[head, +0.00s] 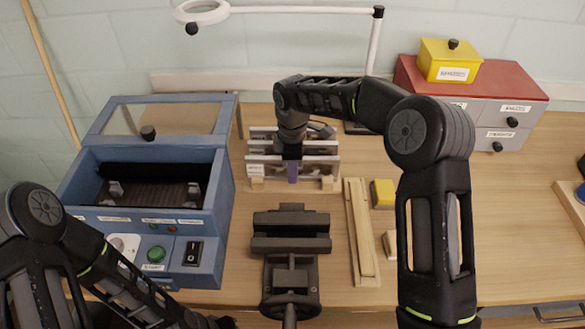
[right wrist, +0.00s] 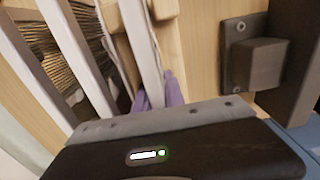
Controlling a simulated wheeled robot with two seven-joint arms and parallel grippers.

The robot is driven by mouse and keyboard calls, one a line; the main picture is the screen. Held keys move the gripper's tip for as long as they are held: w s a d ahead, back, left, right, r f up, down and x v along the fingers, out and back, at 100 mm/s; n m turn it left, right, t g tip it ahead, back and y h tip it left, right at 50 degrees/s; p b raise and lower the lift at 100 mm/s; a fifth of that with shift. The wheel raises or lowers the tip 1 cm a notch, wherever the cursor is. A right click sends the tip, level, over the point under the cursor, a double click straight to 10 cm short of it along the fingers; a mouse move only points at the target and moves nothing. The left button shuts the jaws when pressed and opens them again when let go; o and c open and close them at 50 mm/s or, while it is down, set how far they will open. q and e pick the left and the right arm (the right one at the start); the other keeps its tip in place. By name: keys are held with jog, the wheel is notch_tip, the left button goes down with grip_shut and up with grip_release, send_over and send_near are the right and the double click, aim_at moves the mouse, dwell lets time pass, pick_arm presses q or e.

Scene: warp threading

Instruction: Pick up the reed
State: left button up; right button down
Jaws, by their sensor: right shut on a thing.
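The reed (head: 318,158) is a long frame of pale grey bars standing crosswise in a low wooden stand (head: 257,184) at the back middle of the bench. In the right wrist view, fine brown dents show between pale bars beside the gripped one. My right gripper (head: 292,172) points down at the middle of the stand, with its purple fingertips shut on a pale bar of the reed (right wrist: 145,50). The fingertips also show in the right wrist view (right wrist: 160,95). Whether the reed is clear of the stand cannot be told. My left arm is at the lower left; its gripper is out of frame.
A blue machine (head: 222,190) with an open bay stands left. A black vise (head: 290,240) is in front of the stand. Wooden strips (head: 358,230) and a yellow block (head: 382,193) lie to the right. A red drawer cabinet (head: 480,95) and a lamp arm (head: 300,10) are behind.

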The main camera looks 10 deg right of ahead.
jog(key=shift+r, duration=0.1)
dwell(0.8)
notch_tip(320, 180, up, 10)
jog(key=shift+f+b, duration=0.1)
jog(key=shift+b, duration=0.7)
